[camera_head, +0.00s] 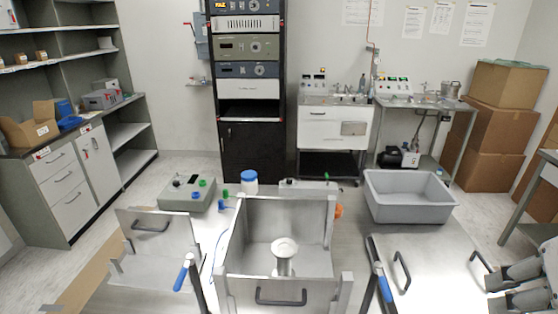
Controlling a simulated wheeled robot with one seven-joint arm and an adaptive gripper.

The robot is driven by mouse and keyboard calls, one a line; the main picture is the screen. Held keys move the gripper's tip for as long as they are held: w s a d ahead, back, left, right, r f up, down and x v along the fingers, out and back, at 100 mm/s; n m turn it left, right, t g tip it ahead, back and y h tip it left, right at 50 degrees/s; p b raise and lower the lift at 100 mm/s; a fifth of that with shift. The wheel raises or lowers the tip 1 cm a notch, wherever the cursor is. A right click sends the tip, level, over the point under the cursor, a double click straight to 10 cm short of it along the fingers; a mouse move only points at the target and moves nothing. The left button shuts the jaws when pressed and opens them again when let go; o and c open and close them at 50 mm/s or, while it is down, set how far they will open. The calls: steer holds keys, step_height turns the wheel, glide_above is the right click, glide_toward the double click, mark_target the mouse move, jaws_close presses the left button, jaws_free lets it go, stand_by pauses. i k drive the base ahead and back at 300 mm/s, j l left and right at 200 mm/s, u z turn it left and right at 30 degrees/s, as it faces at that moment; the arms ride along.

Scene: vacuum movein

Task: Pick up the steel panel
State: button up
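Several steel panels with dark handles are in the head view. One steel panel (440,262) lies flat at the right of the bench, with two handles on it. Another panel (150,225) with one handle stands at the left. A steel chamber (315,215), open at the top, stands between them, with a handle on its front wall and a pale flanged fitting (284,250) inside. My gripper (492,294) is at the lower right edge, fingers pointing left and apart, with nothing seen between them. It is beside the right panel; its height above the bench is unclear.
Blue-handled clamps (384,288) flank the chamber. Behind it are a grey tray (410,202), a green-grey control box (187,194) and a blue-capped jar (249,182). Beyond the bench are an equipment rack (252,150), cardboard boxes (488,125) and open floor.

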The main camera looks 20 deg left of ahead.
mark_target(155, 240)
steer(key=u, duration=1.6)
steer(key=j+z, duration=0.1)
steer(key=z, duration=0.35)
steer(key=i+j+z, duration=0.2)
steer(key=j, duration=0.15)
steer(key=i+j+z, duration=0.2)
steer(key=j+z, duration=0.25)
steer(key=j, duration=0.2)
steer(key=i+j, duration=0.1)
steer(key=j, duration=0.45)
steer(key=i+j, duration=0.1)
steer(key=j, duration=0.45)
steer(key=i+j+z, duration=0.1)
steer(key=j, duration=0.45)
